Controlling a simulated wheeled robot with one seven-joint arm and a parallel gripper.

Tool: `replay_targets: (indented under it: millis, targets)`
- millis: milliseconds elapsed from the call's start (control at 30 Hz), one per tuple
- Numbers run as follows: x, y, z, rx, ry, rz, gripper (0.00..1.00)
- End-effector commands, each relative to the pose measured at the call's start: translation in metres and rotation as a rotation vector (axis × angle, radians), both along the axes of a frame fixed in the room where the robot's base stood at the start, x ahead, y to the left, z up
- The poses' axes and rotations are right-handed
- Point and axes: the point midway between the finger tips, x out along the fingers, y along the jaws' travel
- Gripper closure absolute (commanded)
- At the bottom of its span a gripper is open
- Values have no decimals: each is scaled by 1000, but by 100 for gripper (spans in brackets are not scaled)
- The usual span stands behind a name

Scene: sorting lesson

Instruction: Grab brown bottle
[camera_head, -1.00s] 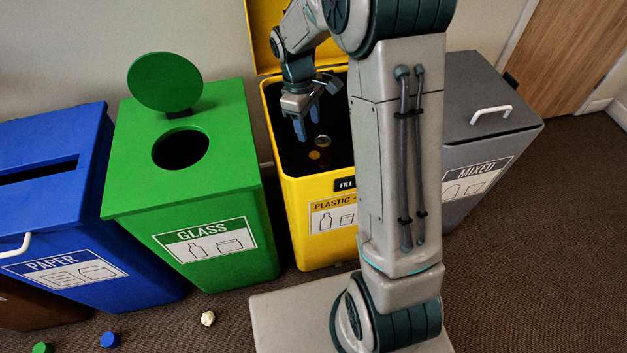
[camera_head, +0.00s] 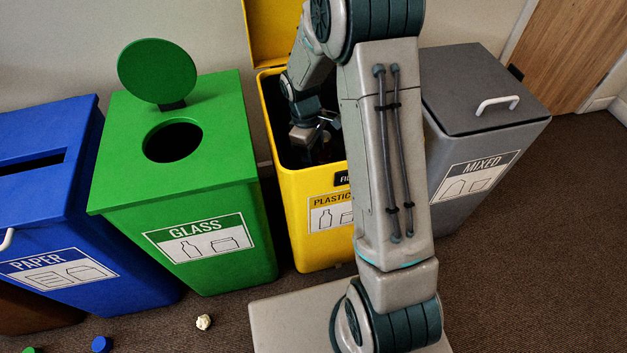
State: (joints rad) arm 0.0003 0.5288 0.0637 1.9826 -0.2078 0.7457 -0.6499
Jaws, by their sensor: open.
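My gripper (camera_head: 311,138) is down inside the open yellow plastic bin (camera_head: 312,235), below its rim. It is open; its fingertips are lost in the dark of the bin. I cannot make out the brown bottle at this moment. The inside of the bin under my gripper is dark and partly covered by my gripper and arm. I cannot tell whether my fingers touch anything there.
The green glass bin (camera_head: 105,192) with a round hole stands to the left, and the blue paper bin (camera_head: 62,213) beyond it. The grey mixed bin (camera_head: 440,195) is at the right, lid shut. A crumpled pale scrap (camera_head: 204,322) and a blue piece (camera_head: 102,344) lie on the floor.

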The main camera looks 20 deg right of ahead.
Motion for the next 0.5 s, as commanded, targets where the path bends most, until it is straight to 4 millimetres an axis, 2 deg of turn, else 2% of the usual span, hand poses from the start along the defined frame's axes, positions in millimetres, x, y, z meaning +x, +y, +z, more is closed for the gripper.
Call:
replay_targets:
  millis: [33,100,333,367,500]
  targets:
    - [-1,-1,-13,0,3,1,47]
    - [-2,-2,-19,0,2,1,47]
    - [-2,-2,-20,0,0,0,47]
    - [-2,-2,-20,0,0,0,50]
    - [-2,-2,-20,0,0,0,89]
